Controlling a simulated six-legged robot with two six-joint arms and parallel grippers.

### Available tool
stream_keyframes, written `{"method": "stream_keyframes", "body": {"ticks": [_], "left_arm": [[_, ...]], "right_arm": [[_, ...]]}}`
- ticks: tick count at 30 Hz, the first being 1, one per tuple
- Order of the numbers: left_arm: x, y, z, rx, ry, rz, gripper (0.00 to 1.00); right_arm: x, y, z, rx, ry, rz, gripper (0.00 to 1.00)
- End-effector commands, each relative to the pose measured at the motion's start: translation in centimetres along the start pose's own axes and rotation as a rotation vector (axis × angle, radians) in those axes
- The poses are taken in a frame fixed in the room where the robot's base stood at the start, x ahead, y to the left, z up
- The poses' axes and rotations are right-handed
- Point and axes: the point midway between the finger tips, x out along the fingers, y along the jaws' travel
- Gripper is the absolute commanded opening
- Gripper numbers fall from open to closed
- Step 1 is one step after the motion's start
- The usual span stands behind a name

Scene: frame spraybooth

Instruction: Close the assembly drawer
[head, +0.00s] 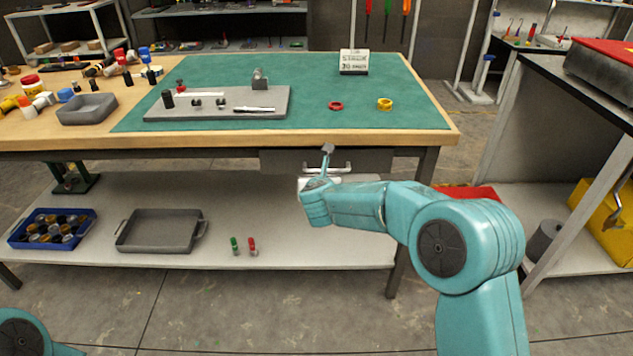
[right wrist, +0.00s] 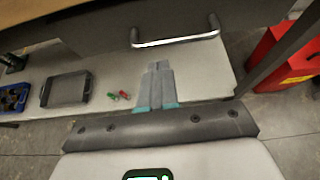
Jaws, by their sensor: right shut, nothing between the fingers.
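The assembly drawer (head: 375,161) is a dark grey front under the right part of the workbench top. Its pale bar handle (head: 341,168) is partly behind my right gripper. I cannot tell how far out the drawer stands; its inside is hidden. My right gripper (head: 327,150) is shut and empty, in front of the drawer near the handle. In the right wrist view, the shut fingertips (right wrist: 158,65) point toward the drawer, and the handle (right wrist: 178,40) shows just above them with a gap in the picture. My left gripper is out of view.
The workbench (head: 80,142) has a green mat with a grey fixture board (head: 220,115) and tape rolls. The lower shelf (head: 330,245) holds a grey tray (head: 160,248), a blue bin (head: 52,246) and small red and green items. A red box (right wrist: 272,68) stands right.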

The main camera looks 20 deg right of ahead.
Motion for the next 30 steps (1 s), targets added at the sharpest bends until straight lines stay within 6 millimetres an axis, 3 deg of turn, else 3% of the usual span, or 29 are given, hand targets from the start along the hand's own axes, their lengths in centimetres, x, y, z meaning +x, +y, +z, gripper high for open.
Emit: {"method": "stream_keyframes", "body": {"ticks": [15,23,26,29,30], "left_arm": [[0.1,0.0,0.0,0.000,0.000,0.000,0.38],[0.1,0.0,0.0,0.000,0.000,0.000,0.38],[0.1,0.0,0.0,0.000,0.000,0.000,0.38],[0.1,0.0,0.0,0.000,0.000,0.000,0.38],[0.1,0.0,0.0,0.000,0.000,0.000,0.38]], "right_arm": [[-8.6,-0.1,0.2,-0.001,0.000,0.002,0.00],[-9.5,-0.5,-0.1,0.002,0.004,-0.008,0.00],[-7.8,-2.4,-2.1,0.003,0.046,-0.048,0.00],[-5.4,-4.9,-7.9,-0.044,0.152,-0.097,0.00],[-4.7,-5.9,-11.0,-0.092,0.203,-0.103,0.00]]}}
